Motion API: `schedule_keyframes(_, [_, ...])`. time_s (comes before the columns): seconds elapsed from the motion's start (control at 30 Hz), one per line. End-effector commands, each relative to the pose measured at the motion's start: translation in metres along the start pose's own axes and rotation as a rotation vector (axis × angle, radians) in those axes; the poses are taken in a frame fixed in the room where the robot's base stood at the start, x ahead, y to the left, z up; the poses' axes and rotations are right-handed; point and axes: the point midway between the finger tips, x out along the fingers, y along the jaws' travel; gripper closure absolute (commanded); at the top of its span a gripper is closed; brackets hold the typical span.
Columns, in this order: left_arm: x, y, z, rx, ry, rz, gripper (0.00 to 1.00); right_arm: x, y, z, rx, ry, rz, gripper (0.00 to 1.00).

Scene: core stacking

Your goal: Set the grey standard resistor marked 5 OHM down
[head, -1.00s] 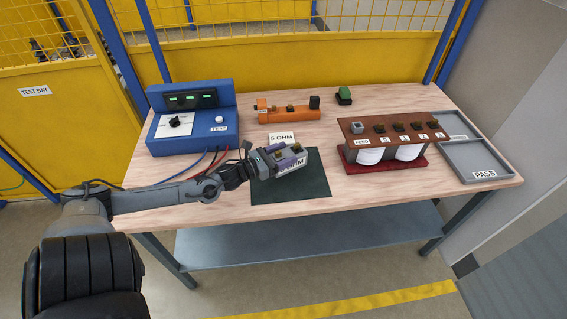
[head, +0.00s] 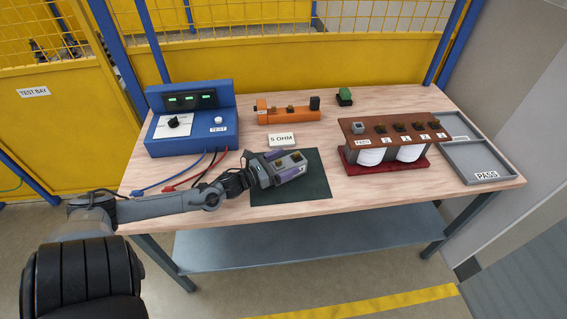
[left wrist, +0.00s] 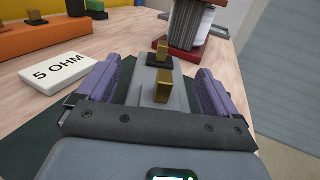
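The grey resistor block (head: 298,160) has brass-coloured terminals on top and sits on the dark green mat (head: 312,187). It also shows in the left wrist view (left wrist: 158,112). My left gripper (head: 289,163) is around it, with one purple-padded finger on each side. In the left wrist view a narrow strip of mat shows between the left finger and the block, so the fingers look open. The near finger hides the block's marked side in the head view. My right gripper is not in view.
A white 5 OHM plate (head: 282,140) lies just behind the mat. A blue tester (head: 190,125) with leads stands at the left, an orange device (head: 288,114) at the back.

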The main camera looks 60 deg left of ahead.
Motion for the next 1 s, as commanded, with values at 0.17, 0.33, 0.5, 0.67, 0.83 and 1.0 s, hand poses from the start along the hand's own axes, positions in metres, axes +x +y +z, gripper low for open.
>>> schedule_keyframes(0.17, [0.0,0.0,0.001,0.0,0.0,0.0,0.06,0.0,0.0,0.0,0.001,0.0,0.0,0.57])
schedule_keyframes(0.33, [-0.005,0.0,0.003,-0.001,0.002,0.0,0.06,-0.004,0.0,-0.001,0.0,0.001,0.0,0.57])
schedule_keyframes(0.5, [-0.025,0.0,0.004,0.0,0.004,0.0,0.06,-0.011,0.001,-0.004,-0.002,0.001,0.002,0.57])
schedule_keyframes(0.67, [-0.053,0.0,0.004,-0.001,0.005,0.0,0.06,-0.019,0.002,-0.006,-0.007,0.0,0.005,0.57])
schedule_keyframes(0.83, [-0.084,0.0,0.004,-0.001,0.005,0.001,0.06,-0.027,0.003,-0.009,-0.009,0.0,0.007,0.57])
schedule_keyframes(1.0, [-0.106,0.0,0.004,-0.001,0.003,0.001,0.06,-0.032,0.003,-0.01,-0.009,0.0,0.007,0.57])
